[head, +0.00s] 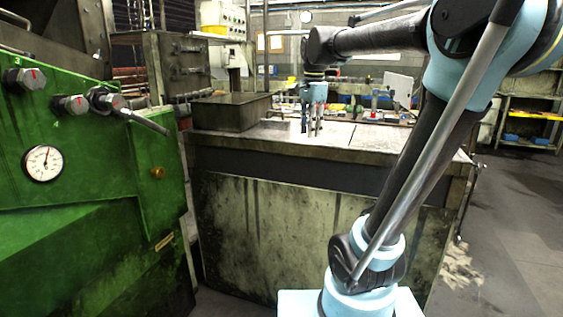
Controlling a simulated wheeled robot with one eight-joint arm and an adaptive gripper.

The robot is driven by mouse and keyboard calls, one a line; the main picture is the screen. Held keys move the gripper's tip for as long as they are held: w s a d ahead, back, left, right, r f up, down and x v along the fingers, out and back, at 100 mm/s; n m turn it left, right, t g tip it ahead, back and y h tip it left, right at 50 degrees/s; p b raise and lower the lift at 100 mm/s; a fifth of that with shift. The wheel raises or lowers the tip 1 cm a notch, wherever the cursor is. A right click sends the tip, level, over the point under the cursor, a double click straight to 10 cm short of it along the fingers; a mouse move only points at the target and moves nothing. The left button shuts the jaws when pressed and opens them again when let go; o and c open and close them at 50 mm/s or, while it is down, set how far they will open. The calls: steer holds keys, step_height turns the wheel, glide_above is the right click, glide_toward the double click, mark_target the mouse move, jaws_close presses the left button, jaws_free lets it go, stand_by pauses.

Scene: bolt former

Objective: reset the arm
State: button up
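My gripper (313,118) hangs at the end of my light-blue and black arm (400,160). It points down over the top of the grimy workbench (285,142), to the right of a dark metal box. The two fingers show as thin grey shapes close above or at the bench top; I cannot tell whether they touch it. The fingers look a little apart, with nothing seen between them. The arm rises from its base at the lower middle, bends at the upper right and reaches back left to the gripper.
A green machine (90,190) with knobs, a lever (140,118) and a gauge (42,163) stands at the left. The dark box (230,112) sits on the bench. Shelving (530,118) stands at the far right. Floor at the right (515,220) is mostly clear.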

steer(key=s+d+f+n, duration=0.3)
steer(key=s+f, duration=0.3)
steer(key=f, duration=0.3)
steer(key=s+d+f+n, duration=0.3)
steer(key=s+f+n, duration=0.2)
steer(key=s+f, duration=0.2)
steer(key=s+d+f+n+t, duration=0.1)
steer(key=s+d+f+n, duration=0.2)
steer(key=f, duration=0.8)
steer(key=s+n, duration=0.2)
steer(key=s, duration=0.2)
steer(key=shift+d, duration=0.15)
